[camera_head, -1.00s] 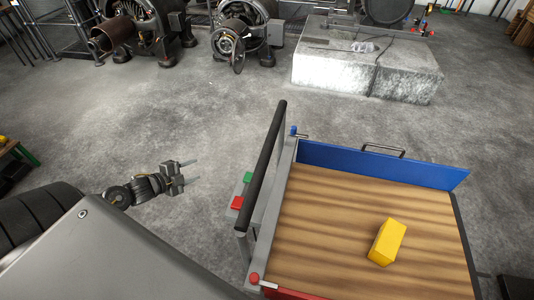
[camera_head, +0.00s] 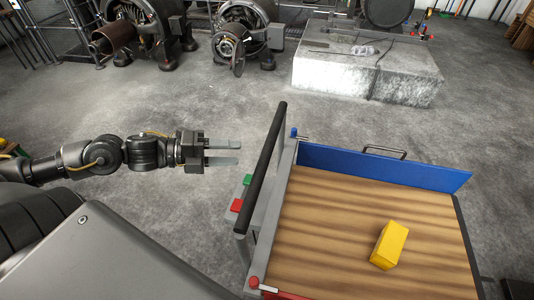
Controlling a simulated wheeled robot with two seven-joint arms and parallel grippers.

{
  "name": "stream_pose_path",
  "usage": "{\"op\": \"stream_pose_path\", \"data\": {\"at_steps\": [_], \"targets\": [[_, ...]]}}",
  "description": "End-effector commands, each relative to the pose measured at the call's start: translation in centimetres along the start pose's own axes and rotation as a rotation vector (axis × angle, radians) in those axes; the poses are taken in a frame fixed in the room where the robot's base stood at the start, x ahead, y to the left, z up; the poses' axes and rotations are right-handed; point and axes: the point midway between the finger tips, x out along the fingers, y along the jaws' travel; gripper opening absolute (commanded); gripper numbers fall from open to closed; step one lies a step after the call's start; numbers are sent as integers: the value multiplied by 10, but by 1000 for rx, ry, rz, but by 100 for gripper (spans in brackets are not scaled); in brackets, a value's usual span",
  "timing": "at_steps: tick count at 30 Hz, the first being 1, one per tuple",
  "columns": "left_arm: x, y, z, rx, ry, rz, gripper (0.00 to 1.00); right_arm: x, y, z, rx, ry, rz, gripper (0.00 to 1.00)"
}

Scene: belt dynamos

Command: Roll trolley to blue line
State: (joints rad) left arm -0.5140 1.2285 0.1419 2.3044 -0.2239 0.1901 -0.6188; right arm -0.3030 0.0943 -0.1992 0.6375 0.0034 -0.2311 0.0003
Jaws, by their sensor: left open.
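The trolley (camera_head: 331,236) stands at the lower right, with a wooden deck, a blue panel (camera_head: 384,170) on its far side and part of a red one at the near edge. Its black handle bar (camera_head: 260,152) runs along the left end. A yellow block (camera_head: 390,245) lies on the deck. My left gripper (camera_head: 222,152) is open and empty, its fingers pointing right at the handle bar, with a gap between them. My right gripper is not in view. No blue line shows on the floor.
Old dynamos (camera_head: 241,37) stand along the back left. A concrete block (camera_head: 366,70) stands at the back, beyond the trolley. Green and red pads (camera_head: 236,205) sit beside the handle. The grey floor between is clear.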

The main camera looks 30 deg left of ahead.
Motion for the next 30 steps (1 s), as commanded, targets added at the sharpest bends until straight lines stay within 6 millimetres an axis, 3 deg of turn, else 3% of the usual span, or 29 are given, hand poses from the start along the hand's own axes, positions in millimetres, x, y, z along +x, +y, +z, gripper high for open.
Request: {"op": "stream_pose_path", "data": {"at_steps": [5, 21, 30], "targets": [[17, -1, 0, 5, 1, -4, 47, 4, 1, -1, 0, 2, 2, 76], [80, -3, 1, 0, -2, -5, 47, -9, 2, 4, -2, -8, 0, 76], [96, -1, 0, 1, 0, -1, 47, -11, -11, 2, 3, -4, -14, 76]]}}
